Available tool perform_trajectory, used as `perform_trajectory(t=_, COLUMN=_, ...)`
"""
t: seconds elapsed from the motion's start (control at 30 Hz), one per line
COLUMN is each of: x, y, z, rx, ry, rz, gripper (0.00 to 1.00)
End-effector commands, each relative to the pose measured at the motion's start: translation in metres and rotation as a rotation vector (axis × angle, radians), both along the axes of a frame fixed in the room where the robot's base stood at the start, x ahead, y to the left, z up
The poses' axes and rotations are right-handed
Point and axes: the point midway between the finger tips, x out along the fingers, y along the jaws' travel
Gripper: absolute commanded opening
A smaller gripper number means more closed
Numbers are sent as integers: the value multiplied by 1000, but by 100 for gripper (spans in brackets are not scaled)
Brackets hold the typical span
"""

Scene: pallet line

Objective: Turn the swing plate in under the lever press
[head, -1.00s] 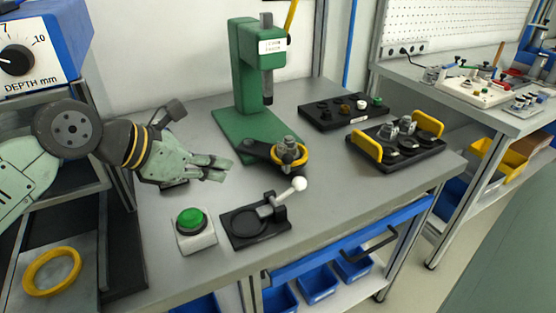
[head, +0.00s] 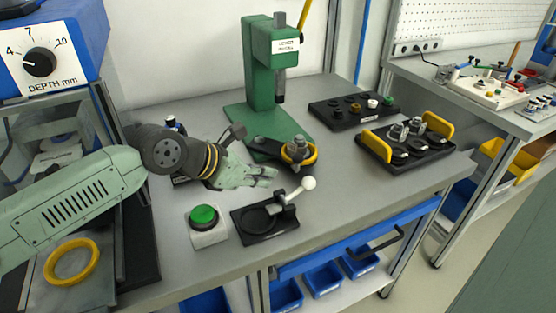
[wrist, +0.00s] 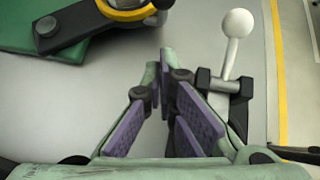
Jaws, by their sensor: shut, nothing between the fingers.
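The green lever press (head: 262,75) stands at the back of the bench, its ram above its green base. The swing plate (head: 266,147) is a dark arm pivoted at the base; its outer end carries a yellow ring (head: 312,155) with a metal part (head: 297,150) inside, out in front of the press, not under the ram. In the wrist view the dark arm (wrist: 62,27) and yellow ring (wrist: 128,12) show at the top left. My gripper (head: 272,176) is shut and empty, just left of and in front of the ring, apart from it. In the wrist view its purple-padded fingers (wrist: 168,100) point towards the ring side.
A black fixture (head: 265,222) with a white-knobbed lever (head: 309,183) lies close in front of my gripper. A green button (head: 204,216) stands to its left. Bench between is clear.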

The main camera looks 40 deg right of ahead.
Motion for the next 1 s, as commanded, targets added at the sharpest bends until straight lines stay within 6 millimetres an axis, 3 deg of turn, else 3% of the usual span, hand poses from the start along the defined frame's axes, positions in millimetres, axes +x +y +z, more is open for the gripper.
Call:
perform_trajectory(t=0.1, x=-2, y=-20, z=5, rx=1, ry=-1, rz=-5, gripper=0)
perform_trajectory(t=0.3, x=-2, y=-38, z=7, rx=0, ry=0, rz=-1, gripper=0)
perform_trajectory(t=1.0, x=2, y=-49, z=4, rx=0, ry=-2, rz=13, gripper=0)
